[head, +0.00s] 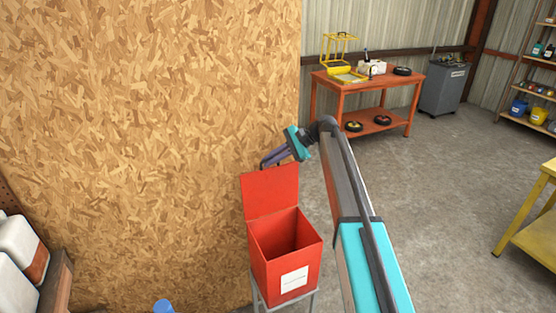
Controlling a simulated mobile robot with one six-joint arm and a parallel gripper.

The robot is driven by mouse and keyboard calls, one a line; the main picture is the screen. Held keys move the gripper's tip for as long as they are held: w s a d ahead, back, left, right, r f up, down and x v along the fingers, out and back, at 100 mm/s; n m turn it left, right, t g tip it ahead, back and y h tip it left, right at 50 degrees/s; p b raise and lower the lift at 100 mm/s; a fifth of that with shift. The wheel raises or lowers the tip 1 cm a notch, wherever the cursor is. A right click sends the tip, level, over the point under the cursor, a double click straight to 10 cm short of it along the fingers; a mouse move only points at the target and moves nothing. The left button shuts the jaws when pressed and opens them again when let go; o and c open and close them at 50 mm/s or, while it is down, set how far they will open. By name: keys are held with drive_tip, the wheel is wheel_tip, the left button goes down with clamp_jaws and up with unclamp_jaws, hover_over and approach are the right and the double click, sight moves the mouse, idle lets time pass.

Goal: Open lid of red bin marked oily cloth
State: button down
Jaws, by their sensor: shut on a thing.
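The red bin (273,268) stands on a grey metal stand in front of the chipboard wall. It carries a white label (294,280) whose writing is too small to read. Its red lid (270,192) stands raised at the back, close to the wall, and the dark inside of the bin shows empty as far as I can see. My gripper (270,162) is at the upper edge of the lid, shut on it from above and behind. The exact contact between the fingers and the lid is small and partly hidden.
The chipboard wall (120,130) is close behind and left of the bin. White containers (18,255) stand at the lower left. An orange workbench (365,88), a grey waste bin (443,87) and a yellow table (535,225) stand farther off. The concrete floor between is open.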

drive_tip(key=shift+s+a+f, duration=0.2)
drive_tip(key=shift+s+a, duration=0.1)
drive_tip(key=shift+a, duration=0.1)
drive_tip(key=c, duration=1.8)
unclamp_jaws()
drive_tip(key=shift+d, duration=0.1)
drive_tip(key=shift+c, duration=0.2)
drive_tip(key=shift+d, duration=0.2)
drive_tip(key=shift+d+r+b, duration=0.25)
drive_tip(key=shift+d+b, duration=0.1)
drive_tip(key=shift+d, duration=0.1)
drive_tip(key=w+b+v, duration=0.1)
drive_tip(key=b+v, duration=0.2)
drive_tip(key=v, duration=1)
drive_tip(key=shift+s+r, duration=0.25)
drive_tip(key=shift+r, duration=0.05)
